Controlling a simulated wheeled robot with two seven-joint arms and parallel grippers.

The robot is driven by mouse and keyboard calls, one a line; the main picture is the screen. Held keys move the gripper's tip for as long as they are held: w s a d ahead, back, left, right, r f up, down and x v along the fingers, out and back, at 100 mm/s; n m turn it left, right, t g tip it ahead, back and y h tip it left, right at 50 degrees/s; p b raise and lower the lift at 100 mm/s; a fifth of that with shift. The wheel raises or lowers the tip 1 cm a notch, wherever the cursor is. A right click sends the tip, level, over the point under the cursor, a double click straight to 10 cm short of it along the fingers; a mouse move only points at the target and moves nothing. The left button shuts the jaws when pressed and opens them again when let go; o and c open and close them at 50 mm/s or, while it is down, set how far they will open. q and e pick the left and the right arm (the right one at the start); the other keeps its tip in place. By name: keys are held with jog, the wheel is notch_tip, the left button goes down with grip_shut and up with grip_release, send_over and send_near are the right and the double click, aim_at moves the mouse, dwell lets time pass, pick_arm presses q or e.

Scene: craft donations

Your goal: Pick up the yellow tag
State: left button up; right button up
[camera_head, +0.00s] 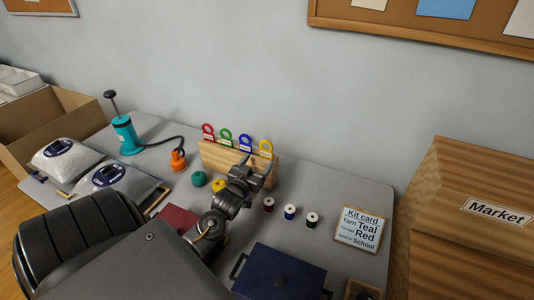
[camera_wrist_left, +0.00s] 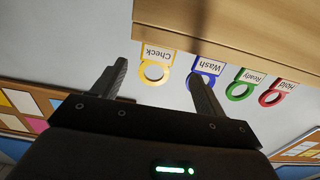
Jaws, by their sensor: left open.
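The yellow tag (camera_head: 266,148) has a ring top and a white label. It stands upright at the right end of a wooden rack (camera_head: 213,154). My left gripper (camera_head: 258,166) is open, just in front of that end of the rack, and partly covers it. In the left wrist view, which is upside down, the yellow tag (camera_wrist_left: 155,72) reads "Check" and appears between the two open fingers (camera_wrist_left: 157,70). I cannot tell its exact distance from them. My right gripper is not in view.
Blue (camera_head: 245,142), green (camera_head: 226,136) and red (camera_head: 208,130) tags stand on the same rack. Thread spools (camera_head: 290,212) and a kit card (camera_head: 359,229) lie to the right. A dark blue box (camera_head: 279,274) is nearer. A teal pump (camera_head: 126,135) stands left.

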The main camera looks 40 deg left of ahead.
aim_at(266, 153)
pick_arm(q)
jog(key=x, duration=0.3)
jog(key=shift+w+a+f, duration=0.1)
jog(key=shift+w+a, duration=0.05)
jog(key=shift+w, duration=0.15)
jog(key=shift+w+p, duration=0.3)
jog(key=shift+p, duration=0.15)
jog(key=p+x, duration=0.1)
jog(key=x, duration=0.3)
jog(key=shift+w, duration=0.3)
jog(key=c, duration=1)
jog(key=shift+c, duration=0.2)
